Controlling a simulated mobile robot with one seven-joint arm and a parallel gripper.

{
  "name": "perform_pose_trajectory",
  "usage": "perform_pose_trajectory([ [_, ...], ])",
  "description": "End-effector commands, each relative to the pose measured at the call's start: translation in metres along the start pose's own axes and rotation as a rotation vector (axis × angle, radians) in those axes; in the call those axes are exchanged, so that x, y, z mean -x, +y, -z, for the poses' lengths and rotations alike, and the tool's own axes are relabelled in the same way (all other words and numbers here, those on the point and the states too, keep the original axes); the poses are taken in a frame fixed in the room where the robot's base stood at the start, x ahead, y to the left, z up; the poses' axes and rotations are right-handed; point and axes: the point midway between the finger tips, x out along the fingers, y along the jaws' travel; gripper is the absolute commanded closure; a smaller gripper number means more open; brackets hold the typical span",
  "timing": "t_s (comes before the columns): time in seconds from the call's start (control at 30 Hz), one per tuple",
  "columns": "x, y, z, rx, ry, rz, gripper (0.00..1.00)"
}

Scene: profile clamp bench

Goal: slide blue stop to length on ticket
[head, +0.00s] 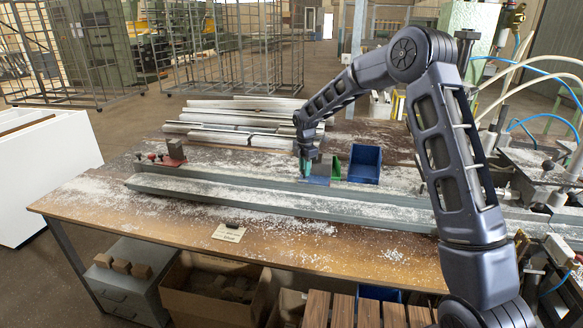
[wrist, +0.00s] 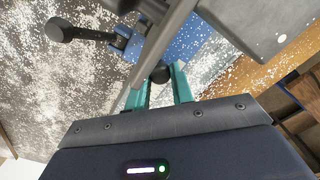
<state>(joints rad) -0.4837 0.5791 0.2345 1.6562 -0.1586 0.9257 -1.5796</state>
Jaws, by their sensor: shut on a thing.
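The blue stop (head: 317,181) sits on the long grey profile rail (head: 250,181), right of the rail's middle. In the wrist view its blue plate (wrist: 186,46) shows beyond my fingers, with a dark ball knob between the teal fingertips. My gripper (head: 306,170) points down at the stop and is shut on it. In the wrist view my gripper (wrist: 161,88) shows both fingers; the exact contact is partly hidden. The ticket (head: 229,232), a small pale card, lies near the bench's front edge; its writing is too small to read.
A red stop block (head: 173,156) stands at the rail's left end. A green bin (head: 332,167) and a blue bin (head: 364,164) stand just behind and right of my gripper. Pale profiles (head: 235,124) lie stacked behind. White chips cover much of the bench.

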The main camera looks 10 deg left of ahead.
Motion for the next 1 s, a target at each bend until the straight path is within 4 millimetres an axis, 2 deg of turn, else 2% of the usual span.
perform_pose_trajectory([
  [0.1,0.001,-0.018,-0.020,-0.005,-0.002,-0.001,1.00],
  [0.3,0.001,-0.039,-0.041,-0.003,-0.002,-0.001,1.00],
  [0.73,0.001,-0.045,-0.046,-0.001,-0.003,-0.003,1.00],
  [0.77,0.001,-0.045,-0.046,-0.001,-0.003,-0.003,0.75],
  [0.87,0.001,-0.045,-0.046,-0.001,-0.002,-0.002,0.55],
  [1.0,0.001,-0.045,-0.046,-0.001,-0.002,-0.002,0.55],
])
